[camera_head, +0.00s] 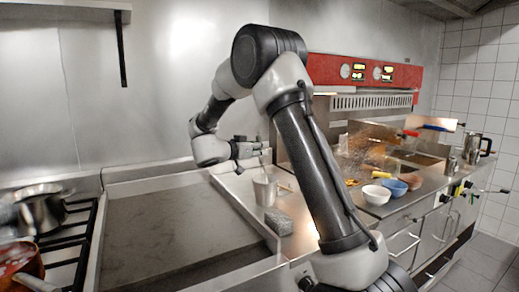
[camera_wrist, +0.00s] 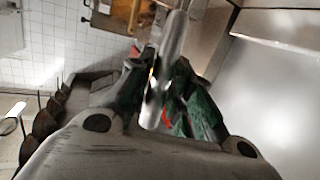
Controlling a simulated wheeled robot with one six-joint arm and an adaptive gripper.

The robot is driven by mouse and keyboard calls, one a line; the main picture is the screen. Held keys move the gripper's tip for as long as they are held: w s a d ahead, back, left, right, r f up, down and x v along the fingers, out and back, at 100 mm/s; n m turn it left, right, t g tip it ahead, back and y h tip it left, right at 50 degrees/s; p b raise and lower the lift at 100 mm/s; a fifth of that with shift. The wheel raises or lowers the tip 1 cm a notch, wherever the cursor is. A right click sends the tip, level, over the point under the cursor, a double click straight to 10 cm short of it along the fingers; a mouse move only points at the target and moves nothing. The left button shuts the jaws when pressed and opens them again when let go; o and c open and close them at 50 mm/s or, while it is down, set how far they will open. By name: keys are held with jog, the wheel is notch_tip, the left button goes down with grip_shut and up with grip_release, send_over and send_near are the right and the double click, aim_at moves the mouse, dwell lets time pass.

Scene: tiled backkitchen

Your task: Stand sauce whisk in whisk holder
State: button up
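My gripper (camera_head: 254,150) is above the counter beside the griddle. In the wrist view, the fingers of my gripper (camera_wrist: 160,95) are closed around a shiny metal handle, which I take to be the sauce whisk (camera_wrist: 172,45). In the head view only a thin, blurred part of the whisk shows near the fingers; its wires cannot be made out. A grey metal cup, apparently the whisk holder (camera_head: 265,191), stands upright on the counter just below my gripper. Whether the whisk's lower end is inside or above the cup's rim cannot be told.
A grey textured block (camera_head: 278,222) lies in front of the cup. A wide flat griddle (camera_head: 170,235) is to the left, then a stove with a metal pot (camera_head: 42,208). White (camera_head: 376,195) and blue (camera_head: 395,188) bowls stand on the right counter, with a metal jug (camera_head: 472,148) farther back.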

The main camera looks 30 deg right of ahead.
jog(key=o, duration=0.3)
jog(key=shift+a, duration=0.1)
jog(key=v, duration=1.1)
jog(key=shift+s+a+r, duration=0.15)
jog(key=shift+s+a, duration=0.05)
jog(key=shift+a, duration=0.15)
jog(key=shift+a, duration=0.15)
